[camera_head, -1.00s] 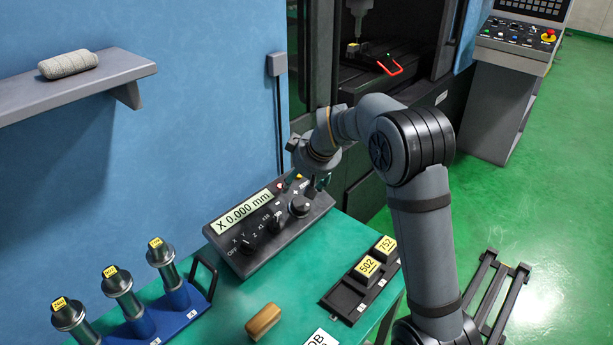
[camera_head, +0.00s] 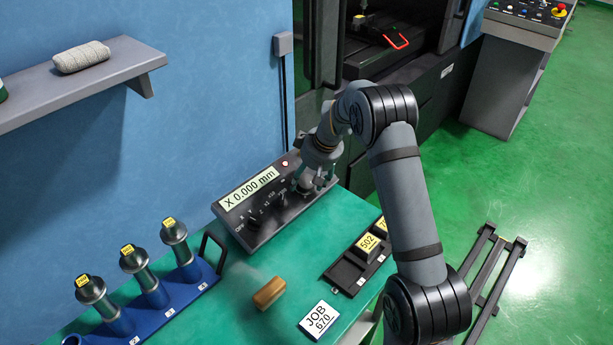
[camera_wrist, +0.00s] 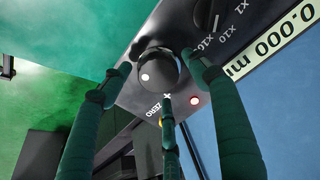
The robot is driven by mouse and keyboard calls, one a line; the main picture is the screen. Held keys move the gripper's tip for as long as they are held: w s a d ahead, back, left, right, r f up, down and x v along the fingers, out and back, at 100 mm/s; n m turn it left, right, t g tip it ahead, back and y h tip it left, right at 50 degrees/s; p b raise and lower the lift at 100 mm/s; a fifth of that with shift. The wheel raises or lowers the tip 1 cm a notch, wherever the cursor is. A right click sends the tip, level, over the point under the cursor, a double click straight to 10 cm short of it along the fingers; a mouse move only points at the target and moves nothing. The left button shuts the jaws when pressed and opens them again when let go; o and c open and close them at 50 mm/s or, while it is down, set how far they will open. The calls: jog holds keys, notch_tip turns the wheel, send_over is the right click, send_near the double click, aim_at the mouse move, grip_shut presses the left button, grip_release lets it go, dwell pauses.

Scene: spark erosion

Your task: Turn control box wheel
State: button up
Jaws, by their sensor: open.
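The control box (camera_head: 240,222) is a dark box with a lit display reading "X 0.000 mm", lying on the green table. Its wheel (camera_wrist: 157,70) is a dark round knob with a pale spot, near the box's right end. In the head view my gripper (camera_head: 313,183) is over that end and largely hides the wheel. In the wrist view my gripper (camera_wrist: 160,78) is open, with dark green fingers spread around the wheel: one on each side and one below. Gaps show beside the wheel; I cannot tell whether any finger touches it.
Selector knobs (camera_head: 254,221) sit on the box beside the wheel. A small red lamp (camera_wrist: 194,101) is close by. A black tray (camera_head: 345,279) with numbered blocks, a tan block (camera_head: 269,293), a job card (camera_head: 319,320) and a blue rack (camera_head: 205,272) with cylindrical holders share the table.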

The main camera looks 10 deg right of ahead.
jog(key=shift+w+f, duration=0.1)
jog(key=shift+f, duration=0.05)
jog(key=shift+c, duration=0.8)
jog(key=c, duration=1)
jog(key=shift+a+m+b, duration=0.1)
jog(key=shift+m+b, duration=0.2)
jog(key=shift+w+m+b, duration=0.1)
jog(key=shift+m+b, duration=0.55)
jog(key=shift+m, duration=0.35)
jog(key=m+b, duration=0.1)
jog(key=m, duration=0.2)
jog(key=shift+m+b, duration=0.3)
jog(key=m, duration=0.1)
jog(key=m+b, duration=0.1)
jog(key=m, duration=0.3)
jog(key=shift+w+d+r, duration=0.1)
jog(key=shift+d+r, duration=0.1)
jog(key=shift+r, duration=0.05)
jog(key=shift+m+b, duration=0.3)
jog(key=shift+m, duration=0.1)
